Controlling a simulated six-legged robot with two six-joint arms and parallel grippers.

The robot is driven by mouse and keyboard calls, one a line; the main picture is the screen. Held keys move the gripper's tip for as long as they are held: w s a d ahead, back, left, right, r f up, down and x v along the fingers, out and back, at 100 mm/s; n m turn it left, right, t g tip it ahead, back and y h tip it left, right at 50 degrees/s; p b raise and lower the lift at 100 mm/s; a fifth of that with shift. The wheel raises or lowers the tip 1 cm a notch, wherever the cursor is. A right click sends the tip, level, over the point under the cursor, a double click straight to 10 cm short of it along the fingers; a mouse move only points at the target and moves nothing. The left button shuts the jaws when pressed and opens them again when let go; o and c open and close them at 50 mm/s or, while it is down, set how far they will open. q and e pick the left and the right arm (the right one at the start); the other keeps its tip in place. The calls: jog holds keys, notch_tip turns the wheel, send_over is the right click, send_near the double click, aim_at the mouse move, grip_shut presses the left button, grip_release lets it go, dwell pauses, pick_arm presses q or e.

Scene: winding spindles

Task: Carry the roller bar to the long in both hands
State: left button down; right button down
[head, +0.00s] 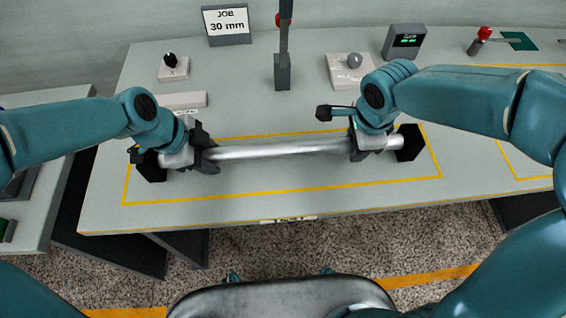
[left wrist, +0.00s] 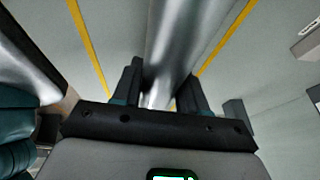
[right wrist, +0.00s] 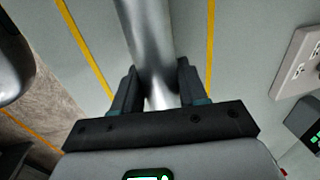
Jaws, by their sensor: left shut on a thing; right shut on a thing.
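The roller bar (head: 280,150) is a long shiny metal rod with black end pieces. It lies level across the yellow-outlined area of the grey table in the head view. My left gripper (head: 196,158) is shut on the bar near its left end. My right gripper (head: 360,145) is shut on it near its right end. The bar runs between the fingers in the left wrist view (left wrist: 168,50) and in the right wrist view (right wrist: 148,45). I cannot tell whether the bar touches the table or hangs just above it.
A "JOB 30 mm" sign (head: 227,24), a black knob box (head: 173,67), an upright post (head: 283,70), a grey knob box (head: 349,70), a green-lit display (head: 404,40) and a red-handled device (head: 482,38) stand behind the bar. Another yellow outline (head: 510,162) lies at right. The table's front edge is near.

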pick_arm(q)
jog(key=c, duration=0.6)
grip_release()
pick_arm(e)
jog(key=c, duration=0.6)
grip_release()
pick_arm(q)
jog(key=shift+a+r, duration=0.15)
jog(key=shift+r, duration=0.2)
jog(key=v, duration=1)
pick_arm(e)
jog(key=shift+r, duration=0.1)
pick_arm(q)
jog(key=shift+s+a+r, duration=0.2)
jog(key=shift+a+r, duration=0.1)
jog(key=shift+r, duration=0.2)
pick_arm(e)
notch_tip(320, 180, up, 12)
jog(key=s, duration=0.2)
jog(key=shift+f, duration=0.2)
